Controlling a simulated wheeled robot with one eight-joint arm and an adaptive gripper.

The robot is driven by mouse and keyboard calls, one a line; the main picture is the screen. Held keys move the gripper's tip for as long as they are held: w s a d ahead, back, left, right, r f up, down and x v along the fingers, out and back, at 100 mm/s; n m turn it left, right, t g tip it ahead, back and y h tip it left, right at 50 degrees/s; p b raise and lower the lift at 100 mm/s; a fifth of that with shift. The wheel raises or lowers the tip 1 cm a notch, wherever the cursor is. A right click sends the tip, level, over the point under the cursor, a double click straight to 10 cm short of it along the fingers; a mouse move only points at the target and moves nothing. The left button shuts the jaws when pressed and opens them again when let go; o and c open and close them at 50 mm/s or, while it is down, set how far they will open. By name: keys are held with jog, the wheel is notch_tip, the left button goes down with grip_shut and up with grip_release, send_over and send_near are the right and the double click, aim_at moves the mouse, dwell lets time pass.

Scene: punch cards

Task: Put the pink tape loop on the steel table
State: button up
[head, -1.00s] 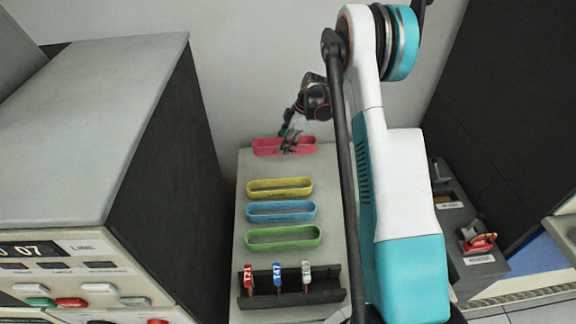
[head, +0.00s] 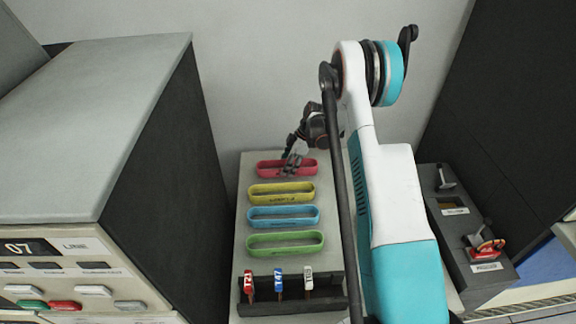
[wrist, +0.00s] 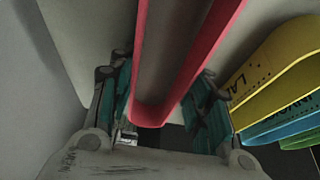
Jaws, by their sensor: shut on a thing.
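The pink tape loop (head: 264,169) is a long oval band at the far end of a narrow grey-topped table (head: 243,205). My gripper (head: 291,164) comes down over it from behind and is shut on its wall. In the wrist view the pink loop (wrist: 185,60) runs between my gripper's fingers (wrist: 160,110). I cannot tell whether the loop touches the tabletop. I cannot tell from the frames which surface is named the steel table.
Yellow (head: 282,202), blue (head: 283,224) and green (head: 285,250) loops lie in a row nearer me. A black rack (head: 330,290) with tagged items stands at the near end. A large cabinet (head: 150,140) is left; a dark unit with levers (head: 460,235) is right.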

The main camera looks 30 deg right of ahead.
jog(key=shift+f, duration=0.2)
jog(key=o, duration=0.9)
jog(key=shift+c, duration=0.2)
jog(key=shift+r, duration=0.15)
jog(key=p+v, duration=0.3)
jog(key=v, duration=0.9)
